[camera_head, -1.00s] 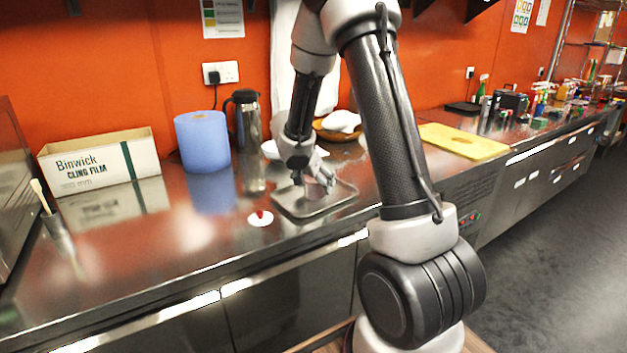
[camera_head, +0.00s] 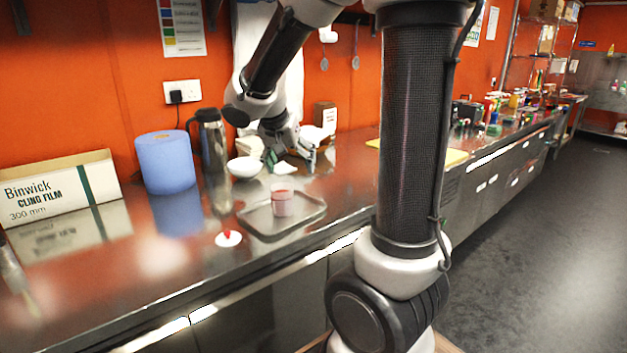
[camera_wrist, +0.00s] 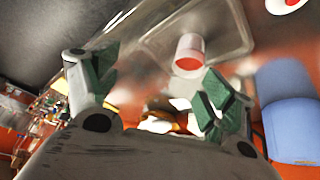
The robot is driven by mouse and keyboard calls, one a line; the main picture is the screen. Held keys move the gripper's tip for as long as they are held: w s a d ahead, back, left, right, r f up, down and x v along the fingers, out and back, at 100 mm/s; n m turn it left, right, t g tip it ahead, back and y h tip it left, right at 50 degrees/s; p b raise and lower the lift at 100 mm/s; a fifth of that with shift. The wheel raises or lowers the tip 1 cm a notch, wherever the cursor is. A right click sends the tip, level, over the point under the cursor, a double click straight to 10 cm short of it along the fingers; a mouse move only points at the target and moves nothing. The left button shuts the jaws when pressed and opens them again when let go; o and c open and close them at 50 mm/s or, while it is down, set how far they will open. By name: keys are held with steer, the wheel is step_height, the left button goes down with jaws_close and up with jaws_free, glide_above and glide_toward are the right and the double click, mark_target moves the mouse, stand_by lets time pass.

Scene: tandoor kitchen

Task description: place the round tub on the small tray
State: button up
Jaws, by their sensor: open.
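The round tub (camera_head: 283,203), pale with a red top, stands upright on the small tray (camera_head: 259,231), a shallow grey metal tray on the counter. In the wrist view, the tub (camera_wrist: 189,50) shows its red contents, on the tray (camera_wrist: 232,40). My gripper (camera_head: 291,160) is open and empty, behind the tub and apart from it, over the back of the counter. Its two green-padded fingers are spread wide in the wrist view (camera_wrist: 163,82), with the tub beyond them.
A white disc with a red knob (camera_head: 228,239) lies left of the tray. A white bowl (camera_head: 245,168), flask (camera_head: 211,142), blue roll (camera_head: 165,163) and cling film box (camera_head: 62,190) stand along the back. A yellow board (camera_head: 455,157) lies right.

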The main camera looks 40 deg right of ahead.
steer(key=s+a+r+n+y, duration=0.1)
steer(key=s+n, duration=0.3)
steer(key=s, duration=0.6)
steer(key=s+a+r+n+t+y, duration=0.1)
steer(key=s+n, duration=0.4)
steer(key=s, duration=0.6)
steer(key=a+r+y, duration=0.1)
steer(key=a+y, duration=0.1)
steer(key=shift+s+a+r+n+y, duration=0.15)
steer(key=shift+r+n+y, duration=0.15)
steer(key=shift+y, duration=0.1)
